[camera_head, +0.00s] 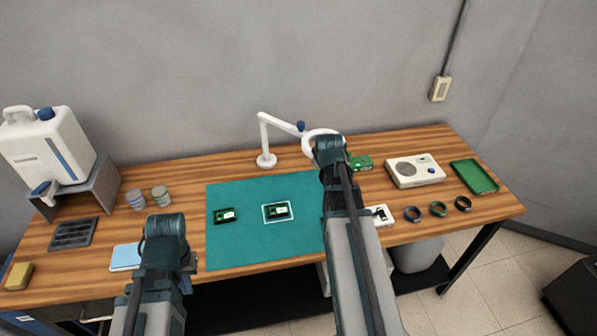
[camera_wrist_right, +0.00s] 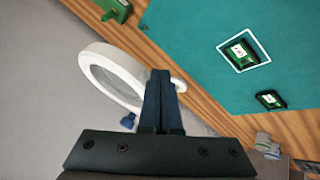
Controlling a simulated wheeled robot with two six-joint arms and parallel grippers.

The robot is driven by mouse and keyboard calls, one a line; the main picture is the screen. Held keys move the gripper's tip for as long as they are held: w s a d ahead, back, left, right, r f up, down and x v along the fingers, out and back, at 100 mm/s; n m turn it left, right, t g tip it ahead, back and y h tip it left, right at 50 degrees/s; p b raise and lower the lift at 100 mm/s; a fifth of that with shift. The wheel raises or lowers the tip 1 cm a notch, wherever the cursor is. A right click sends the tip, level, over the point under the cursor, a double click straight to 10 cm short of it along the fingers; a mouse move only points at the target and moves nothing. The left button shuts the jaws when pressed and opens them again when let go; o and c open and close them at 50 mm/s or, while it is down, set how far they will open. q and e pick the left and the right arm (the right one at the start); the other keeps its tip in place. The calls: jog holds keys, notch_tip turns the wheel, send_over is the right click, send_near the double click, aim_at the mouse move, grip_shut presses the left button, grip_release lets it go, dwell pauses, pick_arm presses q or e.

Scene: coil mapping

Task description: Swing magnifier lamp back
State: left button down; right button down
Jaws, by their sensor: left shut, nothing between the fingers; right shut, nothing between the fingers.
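The white magnifier lamp (camera_head: 264,137) stands at the back of the bench, behind the green mat. Its arm reaches right to a blue knob and a ring-shaped head (camera_head: 309,135), partly hidden by my right arm. In the right wrist view the lamp head (camera_wrist_right: 112,75) lies just beyond my right gripper (camera_wrist_right: 160,78). Its fingers are shut and empty, overlapping the ring's edge; I cannot tell whether they touch it. My left gripper (camera_head: 166,228) is low over the bench's front left, shut and empty, its fingertips mostly hidden.
The green mat (camera_head: 240,245) holds two small green boards (camera_head: 224,215). To the right are a white device (camera_head: 414,171), a green tray (camera_head: 475,177) and several coils (camera_head: 438,209). At left are a white jug (camera_head: 45,145) on a stand, two small tins (camera_head: 160,196) and a sponge (camera_head: 18,276).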

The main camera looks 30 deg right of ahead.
jog(key=w+d+n+y, duration=0.2)
jog(key=w+d+n, duration=0.1)
jog(key=w+d, duration=0.6)
jog(key=w+d+n+y, duration=0.2)
jog(key=w+d, duration=0.6)
jog(key=d, duration=0.8)
jog(key=shift+w+n+t+y, duration=0.3)
jog(key=shift+w+n+t, duration=0.1)
jog(key=shift+n, duration=0.8)
jog(key=shift+w+d+r, duration=0.1)
